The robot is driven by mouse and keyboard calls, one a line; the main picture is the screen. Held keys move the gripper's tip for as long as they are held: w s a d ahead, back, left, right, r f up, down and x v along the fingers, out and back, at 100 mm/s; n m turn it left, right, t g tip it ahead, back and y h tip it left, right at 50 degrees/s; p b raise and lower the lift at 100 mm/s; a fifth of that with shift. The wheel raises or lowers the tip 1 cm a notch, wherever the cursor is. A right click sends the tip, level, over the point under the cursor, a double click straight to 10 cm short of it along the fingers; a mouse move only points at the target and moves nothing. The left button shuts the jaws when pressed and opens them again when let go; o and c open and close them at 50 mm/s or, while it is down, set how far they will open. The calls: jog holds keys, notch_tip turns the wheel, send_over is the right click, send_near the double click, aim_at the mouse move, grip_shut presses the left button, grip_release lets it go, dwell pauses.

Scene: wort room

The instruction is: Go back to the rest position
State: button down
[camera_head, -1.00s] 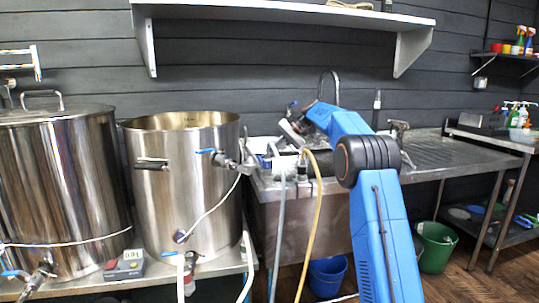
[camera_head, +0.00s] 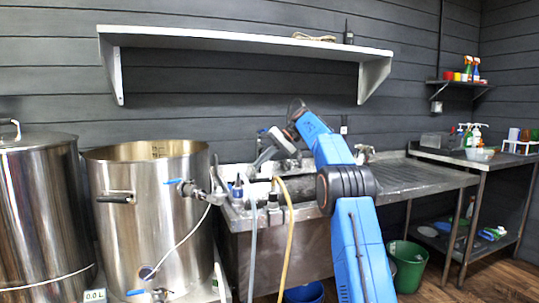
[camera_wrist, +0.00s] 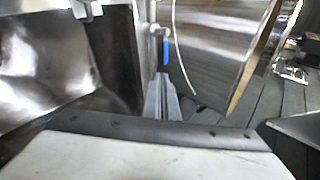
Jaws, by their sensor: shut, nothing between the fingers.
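My arm reaches up over the sink in the head view, bent at the elbow, and its wrist end tips down to the left. My gripper (camera_head: 258,163) is above the sink's left part, small in that view. In the wrist view my gripper (camera_wrist: 162,97) shows its grey fingers together with nothing between them. Beyond the fingers are a blue-handled valve (camera_wrist: 166,50) and a shiny steel vessel (camera_wrist: 220,45) with a pale hose.
An open steel kettle (camera_head: 150,225) stands left of the sink, beside a lidded one (camera_head: 35,210). A grey hose and a yellow hose (camera_head: 289,240) hang at the sink front. The steel drainboard (camera_head: 425,178) on the right looks mostly clear. A wall shelf (camera_head: 240,40) runs above.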

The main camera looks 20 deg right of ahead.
jog(key=v, duration=0.5)
jog(key=shift+d+r, duration=0.15)
